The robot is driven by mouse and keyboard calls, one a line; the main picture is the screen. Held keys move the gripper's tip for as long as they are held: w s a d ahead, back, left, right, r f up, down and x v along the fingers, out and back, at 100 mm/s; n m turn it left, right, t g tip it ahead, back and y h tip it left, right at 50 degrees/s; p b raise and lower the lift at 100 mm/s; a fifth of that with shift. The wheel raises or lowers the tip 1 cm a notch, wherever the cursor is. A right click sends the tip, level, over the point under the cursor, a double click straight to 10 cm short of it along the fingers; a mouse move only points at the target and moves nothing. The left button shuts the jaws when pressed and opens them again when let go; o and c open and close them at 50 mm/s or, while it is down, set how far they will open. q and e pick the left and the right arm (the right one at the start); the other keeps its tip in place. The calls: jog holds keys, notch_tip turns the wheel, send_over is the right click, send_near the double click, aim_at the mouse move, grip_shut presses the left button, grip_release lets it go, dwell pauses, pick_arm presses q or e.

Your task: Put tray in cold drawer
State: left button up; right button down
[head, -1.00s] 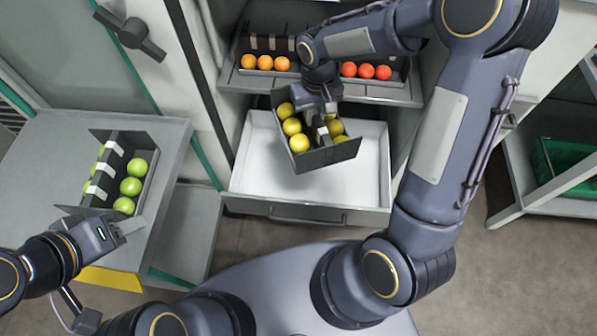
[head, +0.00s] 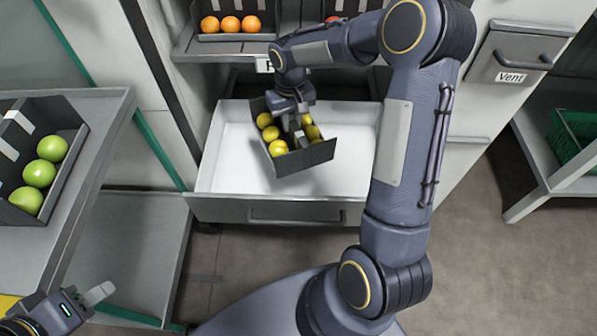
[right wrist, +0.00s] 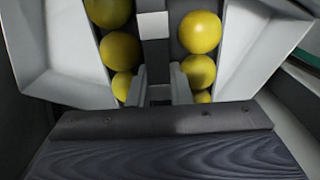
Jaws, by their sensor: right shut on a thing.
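A panel marked "Vent" (head: 510,77) and a green crate (head: 572,140) are at right.

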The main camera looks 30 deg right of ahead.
jog(key=f, duration=0.1)
jog(key=d+f+b, duration=0.1)
jog(key=f, duration=0.1)
jog(key=d+f, duration=0.1)
jog(key=f, duration=0.1)
jog(key=shift+w+b, duration=0.2)
jog(key=shift+b, duration=0.2)
jog(key=w+f+b, duration=0.1)
jog(key=f+b, duration=0.1)
jog(key=f, duration=0.2)
jog(key=w+d+f+b, duration=0.1)
jog(key=f+b, duration=0.2)
jog(key=f, duration=0.2)
jog(key=w+d+f+b, duration=0.1)
jog(key=f+b, duration=0.1)
jog(key=f, duration=0.3)
jog(key=shift+w+d+f, duration=0.1)
jog(key=shift+w+f, duration=0.15)
jog(key=shift+r, duration=0.1)
